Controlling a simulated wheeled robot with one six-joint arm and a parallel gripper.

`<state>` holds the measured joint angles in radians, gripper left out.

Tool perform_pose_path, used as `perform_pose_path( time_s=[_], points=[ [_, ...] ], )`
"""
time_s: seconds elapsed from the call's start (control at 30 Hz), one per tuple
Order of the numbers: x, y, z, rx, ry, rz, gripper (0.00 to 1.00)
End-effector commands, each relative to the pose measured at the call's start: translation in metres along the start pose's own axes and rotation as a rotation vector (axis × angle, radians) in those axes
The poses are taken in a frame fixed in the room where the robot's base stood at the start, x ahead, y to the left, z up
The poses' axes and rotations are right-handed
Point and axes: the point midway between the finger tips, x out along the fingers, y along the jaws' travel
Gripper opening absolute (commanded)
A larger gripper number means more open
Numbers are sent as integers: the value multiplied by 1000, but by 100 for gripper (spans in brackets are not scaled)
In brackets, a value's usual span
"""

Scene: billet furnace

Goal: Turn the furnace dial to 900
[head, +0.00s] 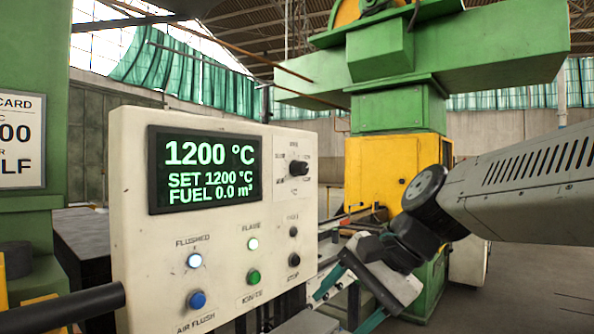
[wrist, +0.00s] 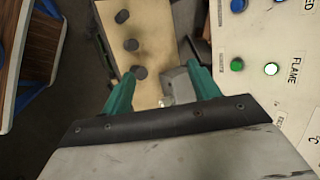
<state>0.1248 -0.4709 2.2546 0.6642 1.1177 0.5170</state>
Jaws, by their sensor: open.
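The cream control panel (head: 215,240) faces me in the head view. Its display (head: 203,168) reads 1200 °C, SET 1200 °C and FUEL 0.0 m³. A black dial (head: 298,168) sits on a white plate to the right of the display; its small markings are too small to read. My gripper (head: 345,302) is open and empty, low and to the right of the panel, apart from the dial. In the wrist view my gripper's (wrist: 163,78) teal fingers are spread, with the panel's lower face (wrist: 265,30) at the right. The dial does not show there.
The panel also carries a blue air flush button (head: 197,300), a green ignite button (head: 253,277), a lit flame lamp (head: 253,244), a lit flushed lamp (head: 194,261) and a black stop button (head: 293,260). A green and yellow machine (head: 375,165) stands behind. Open floor lies at right.

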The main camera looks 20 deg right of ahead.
Motion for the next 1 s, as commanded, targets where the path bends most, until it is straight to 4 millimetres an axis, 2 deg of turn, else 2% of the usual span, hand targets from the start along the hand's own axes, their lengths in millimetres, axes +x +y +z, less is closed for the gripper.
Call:
perform_pose_path(
  time_s=[0.03,0.1,0.2,0.3,0.4,0.53,0.67,1.0],
  points=[
    [-5,-42,-22,180,-28,-116,61],
    [-18,-97,-52,433,-88,-282,61],
    [-43,-161,-100,758,-201,-494,61],
    [-69,-205,-146,1017,-328,-661,61],
    [-90,-232,-182,1196,-441,-776,61],
    [-104,-248,-207,1317,-535,-852,61],
    [-103,-260,-214,1349,-564,-871,61],
    [-72,-301,-220,1347,-562,-868,61]
  ],
)
